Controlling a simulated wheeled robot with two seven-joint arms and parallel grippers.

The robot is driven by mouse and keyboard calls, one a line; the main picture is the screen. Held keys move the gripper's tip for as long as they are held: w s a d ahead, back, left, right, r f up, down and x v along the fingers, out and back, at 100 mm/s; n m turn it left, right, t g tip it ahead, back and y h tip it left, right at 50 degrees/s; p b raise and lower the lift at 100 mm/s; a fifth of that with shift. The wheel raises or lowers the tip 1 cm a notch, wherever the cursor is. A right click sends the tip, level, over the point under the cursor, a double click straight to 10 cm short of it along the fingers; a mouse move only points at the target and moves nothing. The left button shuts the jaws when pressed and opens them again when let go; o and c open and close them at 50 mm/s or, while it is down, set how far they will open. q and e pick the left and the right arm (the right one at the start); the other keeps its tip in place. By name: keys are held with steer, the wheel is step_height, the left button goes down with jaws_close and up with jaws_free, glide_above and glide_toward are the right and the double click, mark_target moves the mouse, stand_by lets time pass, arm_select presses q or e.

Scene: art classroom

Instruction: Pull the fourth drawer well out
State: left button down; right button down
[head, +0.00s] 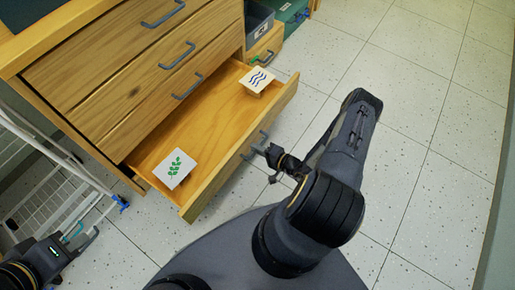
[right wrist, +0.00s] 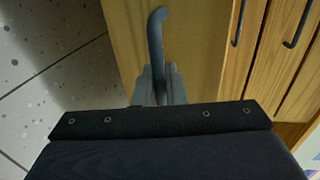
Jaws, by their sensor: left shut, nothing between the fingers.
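The wooden drawer unit (head: 135,60) stands at the upper left in the head view. Its fourth drawer (head: 212,125) is pulled out, with much of its inside showing. The drawer's grey handle (head: 256,143) is on its front; it also shows as a curved bar in the right wrist view (right wrist: 156,38). My right gripper (head: 268,152) is at this handle, and in the right wrist view its fingers (right wrist: 158,86) are closed around the bar. My left gripper (head: 88,238) is shut and empty at the lower left, away from the drawer.
The three drawers above are shut. A white wire rack (head: 50,185) stands left, bins (head: 258,22) behind. The tiled floor (head: 420,130) at right is clear.

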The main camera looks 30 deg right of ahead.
steer(key=c, duration=1.6)
jaws_free()
steer(key=p+v, duration=0.2)
steer(key=v, duration=0.5)
steer(key=shift+s+d, duration=0.15)
steer(key=shift+s, duration=0.25)
